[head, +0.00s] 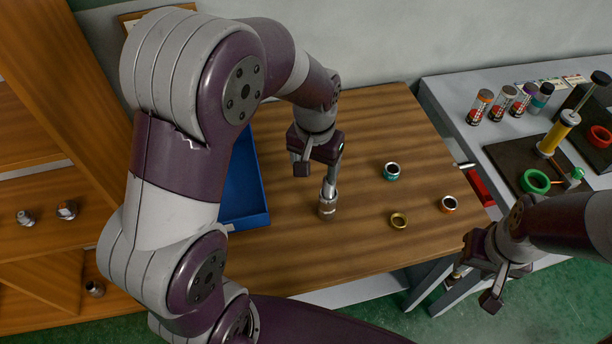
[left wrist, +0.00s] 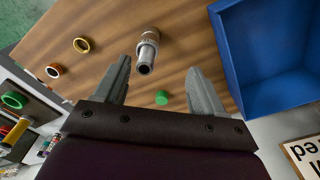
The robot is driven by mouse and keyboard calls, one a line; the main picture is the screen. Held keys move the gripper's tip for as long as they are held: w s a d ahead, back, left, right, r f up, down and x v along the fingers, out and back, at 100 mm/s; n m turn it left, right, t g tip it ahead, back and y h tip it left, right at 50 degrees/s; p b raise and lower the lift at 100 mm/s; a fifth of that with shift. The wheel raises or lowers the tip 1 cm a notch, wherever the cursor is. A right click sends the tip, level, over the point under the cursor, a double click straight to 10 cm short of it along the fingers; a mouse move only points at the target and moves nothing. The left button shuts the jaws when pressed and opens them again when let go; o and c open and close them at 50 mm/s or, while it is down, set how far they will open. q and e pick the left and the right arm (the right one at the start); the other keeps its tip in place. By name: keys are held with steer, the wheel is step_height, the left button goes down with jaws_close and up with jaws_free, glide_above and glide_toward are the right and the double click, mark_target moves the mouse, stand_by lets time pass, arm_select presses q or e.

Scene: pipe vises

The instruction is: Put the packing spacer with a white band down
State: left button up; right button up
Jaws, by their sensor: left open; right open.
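In the left wrist view the cylinder (left wrist: 148,48) shows a grey open end towards the camera and a pale ring further down. It lies beyond the tips of my left gripper (left wrist: 158,75), whose fingers are spread apart with nothing held between them. My right gripper (head: 474,290) is open and empty off the table's right front edge.
A blue bin (head: 243,190) stands left of the cylinder, partly behind my left arm. A grey bench (head: 470,140) with vises and bottles stands further right. Wooden shelves (head: 60,190) are at left.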

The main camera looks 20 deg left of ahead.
arm_select(q)
steer(key=s+a+f+t, duration=0.1)
steer(key=s+a, duration=0.2)
steer(key=s, duration=0.7)
steer(key=shift+a+n, duration=0.3)
steer(key=shift+n, duration=0.1)
